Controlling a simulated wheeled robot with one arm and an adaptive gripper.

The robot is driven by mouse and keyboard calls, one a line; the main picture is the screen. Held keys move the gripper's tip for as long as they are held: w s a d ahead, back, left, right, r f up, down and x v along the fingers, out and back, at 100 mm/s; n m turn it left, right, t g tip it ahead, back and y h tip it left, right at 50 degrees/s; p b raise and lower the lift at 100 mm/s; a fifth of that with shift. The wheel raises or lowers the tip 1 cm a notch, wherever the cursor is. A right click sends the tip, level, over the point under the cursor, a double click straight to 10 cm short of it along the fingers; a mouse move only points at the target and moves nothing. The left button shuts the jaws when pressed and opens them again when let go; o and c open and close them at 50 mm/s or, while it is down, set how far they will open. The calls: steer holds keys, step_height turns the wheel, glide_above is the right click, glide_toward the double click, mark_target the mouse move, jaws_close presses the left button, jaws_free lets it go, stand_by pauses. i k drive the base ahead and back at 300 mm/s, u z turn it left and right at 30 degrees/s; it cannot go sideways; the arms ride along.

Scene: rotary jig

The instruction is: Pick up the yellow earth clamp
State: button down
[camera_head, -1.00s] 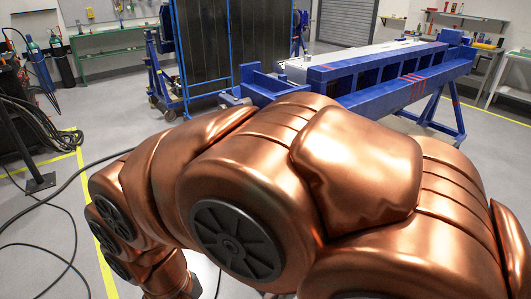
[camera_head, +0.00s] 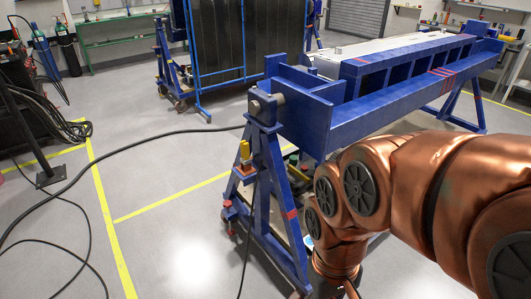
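The yellow earth clamp (camera_head: 244,151) is small and upright in the head view. It sits on the left side of the blue A-frame stand at the near end of the rotary jig. A dark cable passes close to it, and a cable hangs below it. How it is fixed there is too small to tell. My copper-coloured arm fills the lower right, to the right of the clamp and apart from it in the picture. Its wrist runs down to the bottom edge, and my gripper is not in view.
The blue rotary jig (camera_head: 405,78) stretches from the centre to the upper right. Its near A-frame stand (camera_head: 262,205) has splayed legs. A thick black cable (camera_head: 110,157) crosses the floor to the stand. Dark screens (camera_head: 237,45) stand behind. The floor at lower left is otherwise open.

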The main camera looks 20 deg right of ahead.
mark_target(246, 158)
steer(key=u, duration=0.5)
steer(key=k, duration=1.05)
steer(key=z, duration=0.5)
steer(key=i, duration=1.3)
steer(key=u, duration=0.9)
steer(key=i, duration=0.35)
steer(key=u, duration=0.4)
